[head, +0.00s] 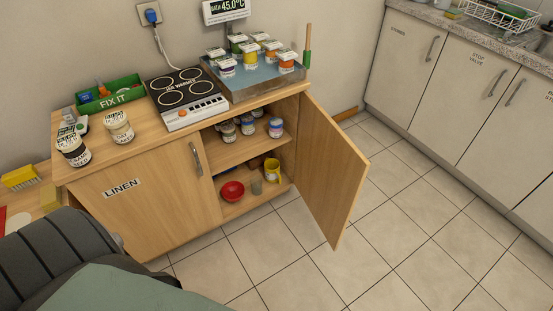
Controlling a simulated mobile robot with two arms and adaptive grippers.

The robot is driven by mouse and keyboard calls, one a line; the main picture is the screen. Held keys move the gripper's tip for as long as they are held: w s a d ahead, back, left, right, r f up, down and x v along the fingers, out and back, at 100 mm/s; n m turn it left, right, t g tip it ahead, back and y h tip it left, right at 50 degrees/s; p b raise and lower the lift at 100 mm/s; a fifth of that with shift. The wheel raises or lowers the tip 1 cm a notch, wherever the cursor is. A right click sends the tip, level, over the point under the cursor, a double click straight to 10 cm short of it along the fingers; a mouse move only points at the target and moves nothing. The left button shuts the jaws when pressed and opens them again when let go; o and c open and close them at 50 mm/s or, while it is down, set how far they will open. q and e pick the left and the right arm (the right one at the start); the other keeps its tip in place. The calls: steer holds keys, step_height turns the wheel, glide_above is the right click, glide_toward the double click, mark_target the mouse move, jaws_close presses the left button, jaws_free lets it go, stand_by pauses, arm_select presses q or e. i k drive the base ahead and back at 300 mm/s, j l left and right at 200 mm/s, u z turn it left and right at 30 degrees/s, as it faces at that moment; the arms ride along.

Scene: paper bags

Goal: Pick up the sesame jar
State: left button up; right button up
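Several labelled jars (255,52) stand in the water bath at the right of the top. More small jars (248,126) stand on the shelf inside the open cabinet, partly hidden under the top. Neither of my grippers is in view.
The right cabinet door (333,170) stands open into the room. A hot plate (185,97) and a green FIX IT box (110,94) occupy the top. A red bowl (232,191) and yellow mug (272,170) sit low inside. A dark padded thing (55,250) blocks the lower left. Tiled floor (420,230) is clear.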

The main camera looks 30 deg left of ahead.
mark_target(71, 145)
steer(key=i+l+u, duration=0.1)
steer(key=u, duration=0.35)
steer(key=i+l+u, duration=0.2)
steer(key=u, duration=0.25)
steer(key=i+l+u, duration=0.15)
steer(key=l+u, duration=0.25)
steer(key=i+l+u, duration=0.1)
steer(key=u, duration=0.35)
steer(key=l+u, duration=0.3)
steer(key=u, duration=0.15)
steer(key=l+u, duration=0.1)
steer(key=l, duration=0.6)
steer(key=l+u, duration=0.15)
steer(key=l, duration=0.5)
steer(key=k+l+u, duration=0.1)
steer(key=l, duration=0.6)
steer(key=k+l+u, duration=0.1)
steer(key=l, duration=0.55)
steer(key=k+j, duration=0.1)
steer(key=j, duration=0.25)
steer(key=k+j, duration=0.1)
steer(key=j, duration=0.3)
steer(key=i+j, duration=0.15)
steer(key=j, duration=0.2)
steer(key=i+j+z, duration=0.1)
steer(key=j, duration=0.25)
steer(key=i+j+z, duration=0.1)
steer(key=j, duration=0.25)
steer(key=i+j, duration=0.2)
steer(key=j, duration=0.2)
